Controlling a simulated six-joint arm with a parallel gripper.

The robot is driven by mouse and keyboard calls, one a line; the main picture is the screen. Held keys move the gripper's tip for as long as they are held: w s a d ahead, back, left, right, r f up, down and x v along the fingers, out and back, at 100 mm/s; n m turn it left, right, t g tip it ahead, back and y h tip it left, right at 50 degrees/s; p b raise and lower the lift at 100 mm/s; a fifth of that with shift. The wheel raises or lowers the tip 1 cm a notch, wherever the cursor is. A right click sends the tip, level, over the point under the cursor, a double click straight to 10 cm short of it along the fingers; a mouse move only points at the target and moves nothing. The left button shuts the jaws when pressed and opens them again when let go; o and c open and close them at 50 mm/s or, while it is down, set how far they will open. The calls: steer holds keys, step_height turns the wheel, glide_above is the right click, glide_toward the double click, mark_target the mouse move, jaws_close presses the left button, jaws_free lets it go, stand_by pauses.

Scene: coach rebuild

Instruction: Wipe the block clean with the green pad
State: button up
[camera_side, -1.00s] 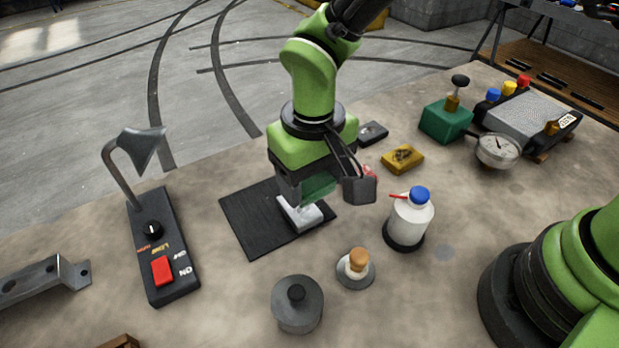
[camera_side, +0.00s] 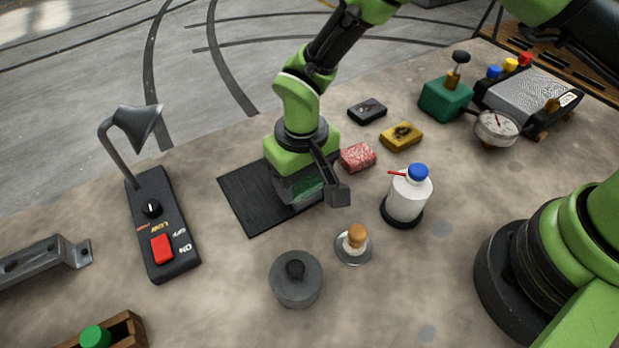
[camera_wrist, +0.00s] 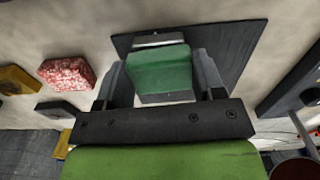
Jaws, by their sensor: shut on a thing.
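My gripper (camera_side: 298,190) is low over the black mat (camera_side: 240,205), near its right side. It is shut on the green pad (camera_wrist: 160,70), which sits between the two fingers in the wrist view. In the side view the block is mostly hidden by my gripper. I cannot tell whether the pad touches it.
A red speckled pad (camera_side: 357,157), a yellow pad (camera_side: 401,136) and a dark pad (camera_side: 367,110) lie behind right. A white bottle (camera_side: 408,195), a cork-topped jar (camera_side: 353,245) and a grey pot (camera_side: 297,280) stand nearby. A lamp switch box (camera_side: 163,225) is left.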

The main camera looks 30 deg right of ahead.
steer(key=shift+w, duration=0.8)
steer(key=shift+s+r, duration=0.1)
steer(key=shift+s, duration=1.9)
step_height(320, 180, up, 8)
steer(key=shift+w+d, duration=0.1)
steer(key=shift+w, duration=0.1)
